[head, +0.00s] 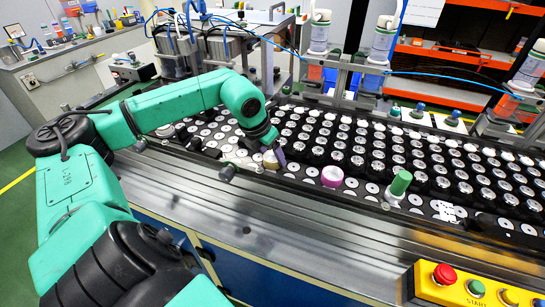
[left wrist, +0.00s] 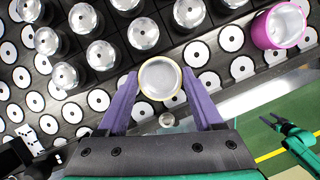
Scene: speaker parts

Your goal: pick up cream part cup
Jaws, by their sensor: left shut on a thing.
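The cream part cup (left wrist: 160,79) is a small round cup with a cream rim, seen from above in the left wrist view. In the head view it is partly hidden by my gripper (head: 275,158). The purple fingers of my left gripper (left wrist: 160,103) stand on both sides of the cup and are shut on it, over the rows of discs. I cannot tell whether it still touches its seat. A teal arm, which looks like my right one (left wrist: 293,138), shows small at the right of the left wrist view; its jaws are too small to judge.
A pink cup (head: 332,176) stands to the right, with a green-topped part (head: 399,184) beyond it. Several silver parts (head: 357,160) fill the black tray behind. The metal ledge (head: 260,215) in front is mostly clear. A yellow button box (head: 470,288) is at front right.

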